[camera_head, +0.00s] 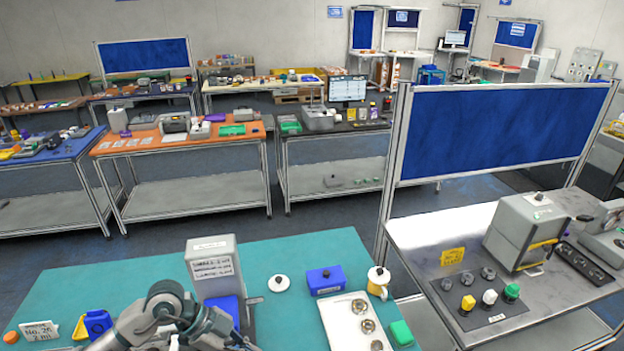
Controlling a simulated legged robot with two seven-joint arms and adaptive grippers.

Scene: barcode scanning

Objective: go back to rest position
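My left arm (165,303) comes in at the bottom left, over the near teal table (110,280). Only its grey links and a dark part near the bottom edge, which seems to be the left gripper (238,340), show. Its fingers are too small and overlapped to tell open from shut. It is just in front of a grey labelled device (212,262) with a blue front part (228,307). I cannot tell whether they touch. My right gripper is not in view.
The teal table also holds a blue box (326,280), a white-and-yellow mug (378,282), a white tray with round metal parts (355,318), a green block (401,333), a white knobbed piece (279,283) and a blue-yellow item (95,323). A metal bench (420,235) stands right.

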